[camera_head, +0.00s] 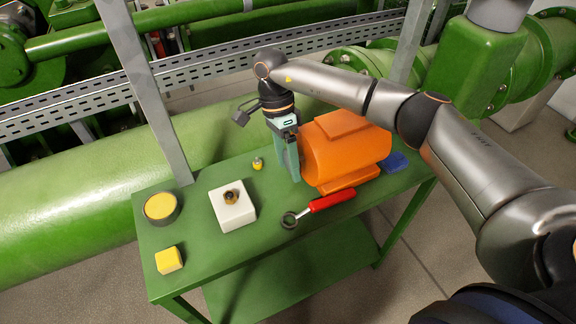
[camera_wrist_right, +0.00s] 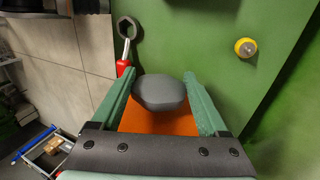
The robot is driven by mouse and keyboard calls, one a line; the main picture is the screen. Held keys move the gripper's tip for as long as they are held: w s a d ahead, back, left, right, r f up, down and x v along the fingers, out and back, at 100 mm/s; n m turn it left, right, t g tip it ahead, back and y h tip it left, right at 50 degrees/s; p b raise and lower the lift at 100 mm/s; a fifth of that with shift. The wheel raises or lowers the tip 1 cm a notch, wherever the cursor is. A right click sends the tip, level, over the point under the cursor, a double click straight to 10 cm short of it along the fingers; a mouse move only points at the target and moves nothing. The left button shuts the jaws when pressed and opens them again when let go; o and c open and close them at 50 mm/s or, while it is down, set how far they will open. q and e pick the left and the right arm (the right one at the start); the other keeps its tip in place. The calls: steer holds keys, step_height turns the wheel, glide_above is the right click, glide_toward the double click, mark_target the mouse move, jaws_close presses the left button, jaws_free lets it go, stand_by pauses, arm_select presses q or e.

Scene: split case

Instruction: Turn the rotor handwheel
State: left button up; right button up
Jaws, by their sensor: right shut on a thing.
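The orange split case (camera_head: 345,150) sits on the green table. The dark grey handwheel (camera_wrist_right: 160,92) is at its left end. My right gripper (camera_head: 289,162) reaches down to that end and is shut on the handwheel, with one green finger on each side in the right wrist view (camera_wrist_right: 160,90). The fingers hide the handwheel in the head view. My left gripper is not in view.
A red-handled wrench (camera_head: 318,205) lies in front of the case, and a blue block (camera_head: 394,162) sits to its right. A white block (camera_head: 240,215), a yellow-topped round container (camera_head: 160,206), a yellow cube (camera_head: 169,260) and a small yellow piece (camera_head: 257,164) stand on the green table (camera_head: 215,260).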

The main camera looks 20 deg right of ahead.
steer(key=shift+g+b, duration=0.4)
steer(key=shift+g, duration=0.1)
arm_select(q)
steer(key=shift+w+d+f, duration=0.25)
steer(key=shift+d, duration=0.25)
arm_select(e)
steer(key=o, duration=1.2)
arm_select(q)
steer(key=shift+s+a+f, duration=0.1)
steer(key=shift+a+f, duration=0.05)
arm_select(e)
steer(key=shift+o, duration=0.2)
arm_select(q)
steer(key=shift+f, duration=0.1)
